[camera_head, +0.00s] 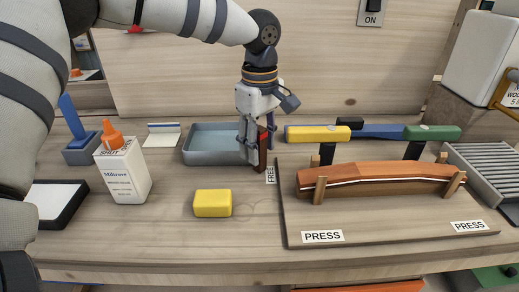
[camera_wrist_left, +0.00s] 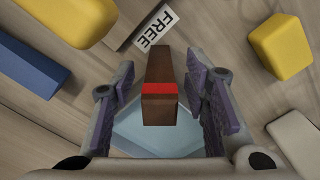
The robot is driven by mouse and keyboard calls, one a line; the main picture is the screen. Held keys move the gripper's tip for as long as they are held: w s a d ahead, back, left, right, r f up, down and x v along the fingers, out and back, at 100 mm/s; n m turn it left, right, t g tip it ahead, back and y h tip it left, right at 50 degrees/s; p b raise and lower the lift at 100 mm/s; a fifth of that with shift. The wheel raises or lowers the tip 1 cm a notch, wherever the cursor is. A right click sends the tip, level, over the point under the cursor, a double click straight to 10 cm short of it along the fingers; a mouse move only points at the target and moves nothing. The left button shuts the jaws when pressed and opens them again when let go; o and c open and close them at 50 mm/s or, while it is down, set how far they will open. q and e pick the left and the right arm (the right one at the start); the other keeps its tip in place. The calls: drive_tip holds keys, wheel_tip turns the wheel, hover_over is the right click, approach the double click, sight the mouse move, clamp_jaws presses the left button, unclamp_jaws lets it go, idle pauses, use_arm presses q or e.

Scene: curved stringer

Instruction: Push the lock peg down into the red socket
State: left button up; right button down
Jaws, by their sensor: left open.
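A brown wooden piece with a red band (camera_wrist_left: 157,88) stands between the fingers of my left gripper (camera_wrist_left: 158,100) in the left wrist view. It looks like the lock peg, and its red and brown side also shows in the head view (camera_head: 262,155). My left gripper (camera_head: 257,143) points down around it, with its fingers open on either side. A gap shows on both sides of the piece in the wrist view. I cannot make out a separate red socket; the red band is the only red part near the gripper. My right gripper is in neither view.
A FREE label (camera_head: 270,175) lies beside the piece. A blue-grey tray (camera_head: 200,157) sits behind left, a yellow block (camera_head: 212,203) in front. Right is a board (camera_head: 400,228) with PRESS labels and a curved wooden stringer (camera_head: 375,181); clamps (camera_head: 317,133) lie behind it. A glue bottle (camera_head: 122,172) stands left.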

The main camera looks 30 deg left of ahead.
use_arm(q)
clamp_jaws()
